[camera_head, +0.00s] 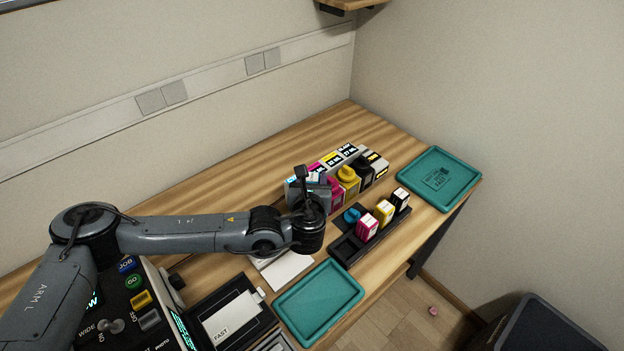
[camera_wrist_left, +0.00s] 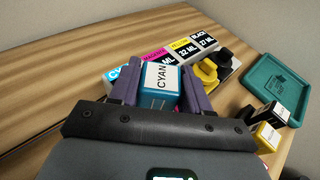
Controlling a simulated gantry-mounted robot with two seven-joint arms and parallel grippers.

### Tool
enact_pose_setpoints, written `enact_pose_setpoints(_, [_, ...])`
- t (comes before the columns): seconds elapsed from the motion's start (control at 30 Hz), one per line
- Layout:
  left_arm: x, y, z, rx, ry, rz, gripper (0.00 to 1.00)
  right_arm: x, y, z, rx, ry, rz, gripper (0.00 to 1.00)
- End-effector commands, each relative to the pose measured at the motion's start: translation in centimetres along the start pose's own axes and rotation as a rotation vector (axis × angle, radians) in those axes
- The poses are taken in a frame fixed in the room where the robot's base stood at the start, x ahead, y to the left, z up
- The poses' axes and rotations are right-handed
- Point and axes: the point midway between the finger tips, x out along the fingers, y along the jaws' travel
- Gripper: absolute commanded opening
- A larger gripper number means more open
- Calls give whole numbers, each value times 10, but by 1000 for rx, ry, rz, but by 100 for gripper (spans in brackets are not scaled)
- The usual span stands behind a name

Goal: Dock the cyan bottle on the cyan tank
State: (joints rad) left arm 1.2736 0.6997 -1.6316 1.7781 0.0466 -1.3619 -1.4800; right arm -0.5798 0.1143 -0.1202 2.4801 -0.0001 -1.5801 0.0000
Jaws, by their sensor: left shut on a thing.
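The cyan bottle, a blue box-shaped bottle with a white CYAN label (camera_wrist_left: 158,88), sits between the two purple fingers of my left gripper (camera_wrist_left: 157,78). The gripper is shut on it. In the head view my left gripper (camera_head: 305,188) is at the left end of the tank row, and my wrist hides most of the bottle. The cyan tank (camera_wrist_left: 112,73) shows only as a blue and white corner just beyond the left finger. Its front and top opening are hidden, so I cannot tell whether bottle and tank touch. My right gripper is out of view.
Magenta, yellow (camera_head: 348,180) and black tanks continue the row rightward. A dark rack (camera_head: 344,252) holds magenta (camera_head: 367,228), yellow (camera_head: 384,211) and black (camera_head: 401,199) bottles, with a blue cap-like piece (camera_head: 352,215). Teal trays lie at right (camera_head: 466,180) and front (camera_head: 320,300).

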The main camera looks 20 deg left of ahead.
Motion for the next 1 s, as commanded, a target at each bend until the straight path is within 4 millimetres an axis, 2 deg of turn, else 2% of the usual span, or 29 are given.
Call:
enact_pose_setpoints(0.33, [2,0,-6,-1,-1,0,11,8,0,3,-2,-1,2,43])
enact_pose_setpoints(0.37, [2,0,-6,-1,-1,0,48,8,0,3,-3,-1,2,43])
enact_pose_setpoints(0.43, [2,0,-5,-1,-1,0,57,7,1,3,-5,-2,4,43])
enact_pose_setpoints(0.77, [1,0,-6,0,0,0,57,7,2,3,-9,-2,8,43])
enact_pose_setpoints(1.0, [-14,0,-6,-1,0,-2,57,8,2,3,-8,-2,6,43])
